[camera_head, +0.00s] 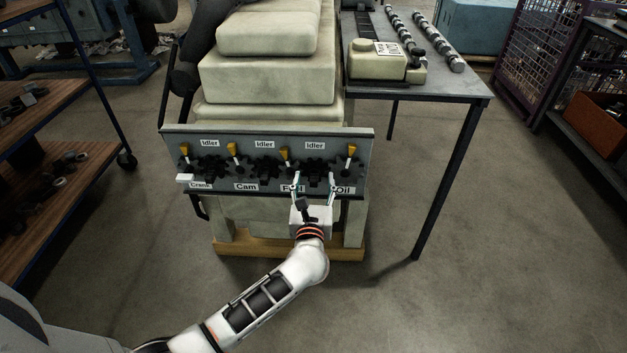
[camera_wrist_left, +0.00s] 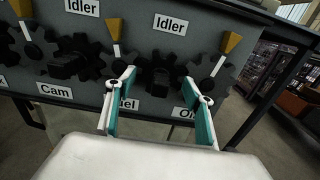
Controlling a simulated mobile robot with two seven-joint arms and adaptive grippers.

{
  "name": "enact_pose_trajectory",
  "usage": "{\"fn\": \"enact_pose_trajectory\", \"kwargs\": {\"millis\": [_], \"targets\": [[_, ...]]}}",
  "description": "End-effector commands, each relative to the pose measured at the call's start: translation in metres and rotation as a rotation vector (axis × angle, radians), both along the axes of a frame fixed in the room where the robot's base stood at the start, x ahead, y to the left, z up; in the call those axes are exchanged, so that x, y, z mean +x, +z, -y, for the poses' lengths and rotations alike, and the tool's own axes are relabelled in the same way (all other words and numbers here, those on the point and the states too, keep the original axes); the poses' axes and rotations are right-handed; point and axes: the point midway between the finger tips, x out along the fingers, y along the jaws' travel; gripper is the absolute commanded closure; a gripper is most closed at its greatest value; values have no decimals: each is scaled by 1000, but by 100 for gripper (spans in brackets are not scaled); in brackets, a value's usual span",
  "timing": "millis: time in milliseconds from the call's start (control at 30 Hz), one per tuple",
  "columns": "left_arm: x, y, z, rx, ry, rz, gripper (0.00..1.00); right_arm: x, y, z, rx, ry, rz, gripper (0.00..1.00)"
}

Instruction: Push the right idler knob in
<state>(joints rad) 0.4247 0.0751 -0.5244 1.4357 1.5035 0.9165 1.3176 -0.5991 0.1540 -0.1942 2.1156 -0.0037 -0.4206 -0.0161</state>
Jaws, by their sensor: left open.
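The right idler knob is a dark block-shaped knob (camera_wrist_left: 160,79) below the rightmost "Idler" label in the left wrist view. It also shows, partly crowded by dark gears, in the head view (camera_head: 316,167). My left gripper (camera_head: 314,183) is open in front of the panel, below that knob. In the left wrist view its two teal-padded fingers (camera_wrist_left: 160,79) stand either side of the knob. I cannot tell whether they touch anything. The dark gear panel (camera_head: 225,187) carries the knobs. My right gripper is not in view.
Yellow pointers (camera_head: 351,149) and dark gears flank the knob. A grey table (camera_head: 455,88) with a pale container (camera_head: 376,62) and shafts stands at right. Wooden shelving (camera_head: 40,100) stands at left. The floor (camera_head: 480,240) at front right is clear.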

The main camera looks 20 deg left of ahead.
Motion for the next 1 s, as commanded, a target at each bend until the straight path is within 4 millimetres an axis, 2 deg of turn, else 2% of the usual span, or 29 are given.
{"fn": "enact_pose_trajectory", "kwargs": {"millis": [500, 1000], "targets": [[-61, 1, 18, -1, 0, 0, 47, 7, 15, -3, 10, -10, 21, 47], [-66, 0, 19, 0, 0, 0, 47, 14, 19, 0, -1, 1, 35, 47]]}}
